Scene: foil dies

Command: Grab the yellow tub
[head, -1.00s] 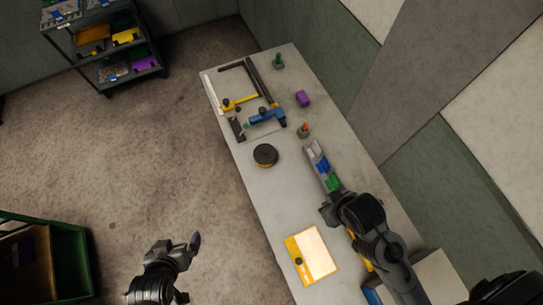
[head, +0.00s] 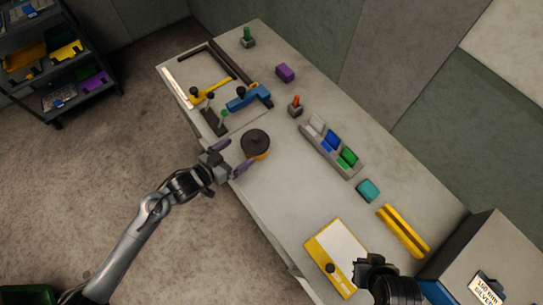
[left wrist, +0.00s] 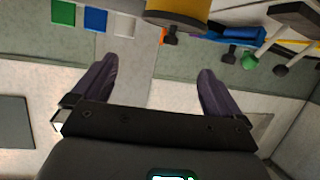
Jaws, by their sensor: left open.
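The yellow tub (head: 256,144) is a short round container with a wide black lid and a yellow body. It stands upright near the table's left edge in the head view. In the left wrist view its yellow wall (left wrist: 178,12) is cut off by the top edge. My left gripper (head: 233,157) is open and empty, at the table's edge beside the tub. Its dark purple fingers (left wrist: 158,68) point towards the tub, which is not between them in the wrist view. My right gripper (head: 374,268) is at the bottom; its jaws cannot be made out.
A grey bin (head: 329,152) with coloured blocks lies right of the tub. Yellow and blue tools (head: 246,97) lie behind it. A yellow-bordered board (head: 340,252), a teal block (head: 368,190) and a yellow bar (head: 403,231) lie nearer. The table between tub and board is clear.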

